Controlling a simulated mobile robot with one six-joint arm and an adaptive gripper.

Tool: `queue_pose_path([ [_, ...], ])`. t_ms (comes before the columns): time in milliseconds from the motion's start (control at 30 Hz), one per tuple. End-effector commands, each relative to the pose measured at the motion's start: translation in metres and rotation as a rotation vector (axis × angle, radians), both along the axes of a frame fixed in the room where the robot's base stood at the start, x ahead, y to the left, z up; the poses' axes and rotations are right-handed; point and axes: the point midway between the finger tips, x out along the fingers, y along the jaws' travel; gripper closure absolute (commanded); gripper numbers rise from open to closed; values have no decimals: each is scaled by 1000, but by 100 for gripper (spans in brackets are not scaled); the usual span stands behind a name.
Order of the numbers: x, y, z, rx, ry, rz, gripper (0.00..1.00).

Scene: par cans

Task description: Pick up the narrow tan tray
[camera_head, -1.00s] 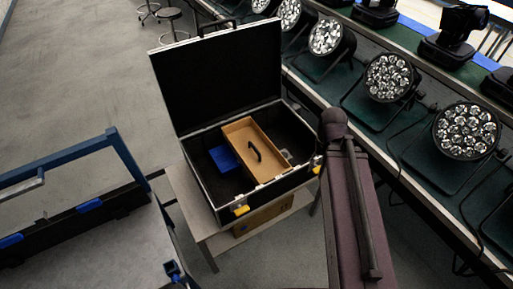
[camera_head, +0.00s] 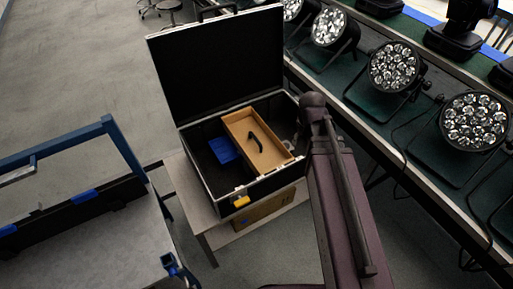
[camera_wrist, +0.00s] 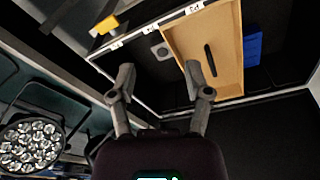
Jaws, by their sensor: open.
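The narrow tan tray (camera_head: 274,154) sits inside an open black case (camera_head: 216,68), with a dark handle (camera_head: 255,142) standing along its middle. The tray also shows in the wrist view (camera_wrist: 222,32), at upper right, with its handle as a dark bar. My gripper (camera_wrist: 160,72) is open and empty in the wrist view. Its right fingertip overlaps the tray's near left edge in the picture; I see no contact.
A blue box (camera_head: 223,150) lies beside the tray in the case. The case stands on a low table (camera_head: 197,207) with a cardboard box beneath. Par cans (camera_head: 394,66) line a bench on the right. A blue-framed cart (camera_head: 95,240) stands at left.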

Motion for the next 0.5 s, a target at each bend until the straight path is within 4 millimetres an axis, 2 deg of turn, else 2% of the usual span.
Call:
queue_pose_path([
  [33,19,14,-21,-2,-25,36,36],
  [100,38,32,-34,-5,-62,83,36],
  [300,86,88,-68,-12,-166,217,36],
  [500,119,136,-90,-16,-249,321,36],
])
